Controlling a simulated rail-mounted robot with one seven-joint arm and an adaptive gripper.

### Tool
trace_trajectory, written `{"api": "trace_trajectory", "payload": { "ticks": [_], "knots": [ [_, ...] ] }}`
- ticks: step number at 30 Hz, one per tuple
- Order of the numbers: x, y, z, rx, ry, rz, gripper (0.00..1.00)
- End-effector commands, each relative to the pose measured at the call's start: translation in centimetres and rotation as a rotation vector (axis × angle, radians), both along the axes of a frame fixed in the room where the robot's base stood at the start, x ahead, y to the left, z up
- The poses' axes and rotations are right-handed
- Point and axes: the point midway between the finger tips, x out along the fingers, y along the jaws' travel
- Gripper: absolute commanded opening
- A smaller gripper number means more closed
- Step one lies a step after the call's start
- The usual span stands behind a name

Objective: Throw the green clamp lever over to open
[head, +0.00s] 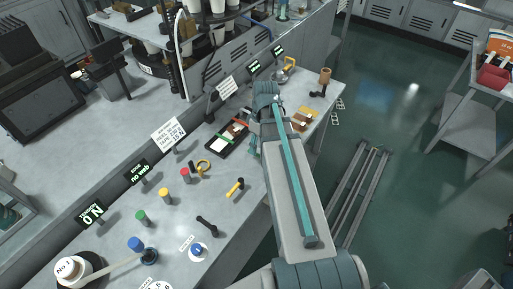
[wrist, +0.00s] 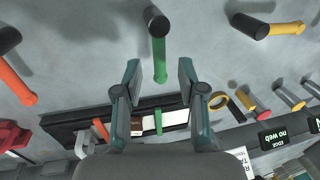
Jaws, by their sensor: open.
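The green clamp lever (wrist: 159,58) shows in the wrist view with a round black knob or pivot end (wrist: 156,23) at its top. It lies between the two fingers of my gripper (wrist: 159,78), which is open with a gap on each side of the lever. Neither finger visibly touches it. In the head view my arm hides the lever, and only part of my gripper (head: 254,143) shows beside the forearm.
A yellow-handled lever (wrist: 285,28) and an orange-handled lever (wrist: 16,80) flank the green one in the wrist view. A black tray (head: 214,149) with cards lies close to my gripper. Coloured pegs, including a green one (head: 142,216), stand on the bench at left.

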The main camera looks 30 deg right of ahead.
Motion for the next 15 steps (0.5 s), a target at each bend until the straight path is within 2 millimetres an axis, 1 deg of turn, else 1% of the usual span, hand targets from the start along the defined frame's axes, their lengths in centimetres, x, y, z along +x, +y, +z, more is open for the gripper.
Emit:
{"api": "trace_trajectory", "payload": {
  "ticks": [6,15],
  "knots": [
    [-0.2,0.3,-1.6,0.0,0.001,0.0,0.4],
    [-0.2,0.3,-2.0,0.0,-0.001,0.0,0.4]
  ]
}}
